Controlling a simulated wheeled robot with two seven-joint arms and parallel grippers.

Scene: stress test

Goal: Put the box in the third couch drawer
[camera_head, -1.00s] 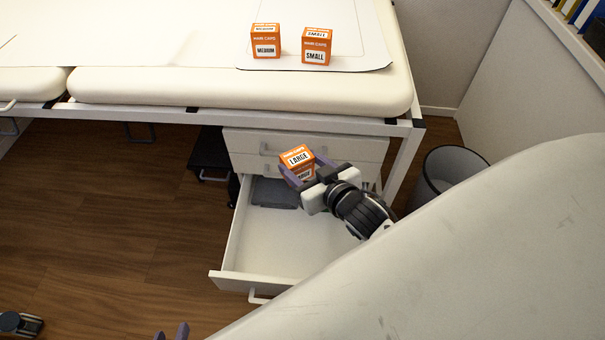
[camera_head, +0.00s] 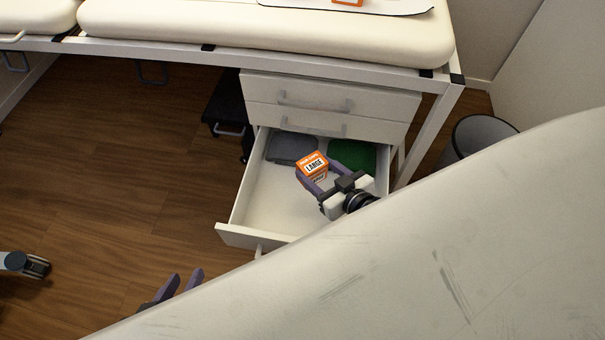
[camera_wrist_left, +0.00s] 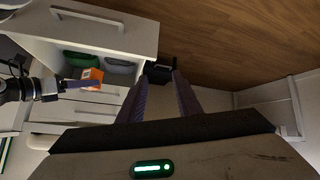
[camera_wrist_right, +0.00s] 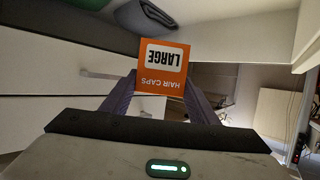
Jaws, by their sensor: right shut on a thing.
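The orange and white box (camera_head: 313,166) is labelled LARGE and HAIR CAPS. My right gripper (camera_head: 325,177) is shut on it and holds it over the open drawer. The box also shows between the right fingers in the right wrist view (camera_wrist_right: 163,66) and beside the right arm in the left wrist view (camera_wrist_left: 92,76). The open couch drawer (camera_head: 262,207) is the third one down, below two shut drawers (camera_head: 320,108). I cannot tell whether the box touches the drawer floor. My left gripper (camera_head: 180,286) is low in the head view, its fingers apart and empty in the left wrist view (camera_wrist_left: 161,88).
A grey folded item (camera_head: 292,148) and a green one (camera_head: 352,154) lie at the back of the drawer. A couch leg (camera_head: 430,135) and a bin (camera_head: 482,133) stand to the right. A large pale surface, apparently my own arm, covers the lower right. The drawer's front left is clear.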

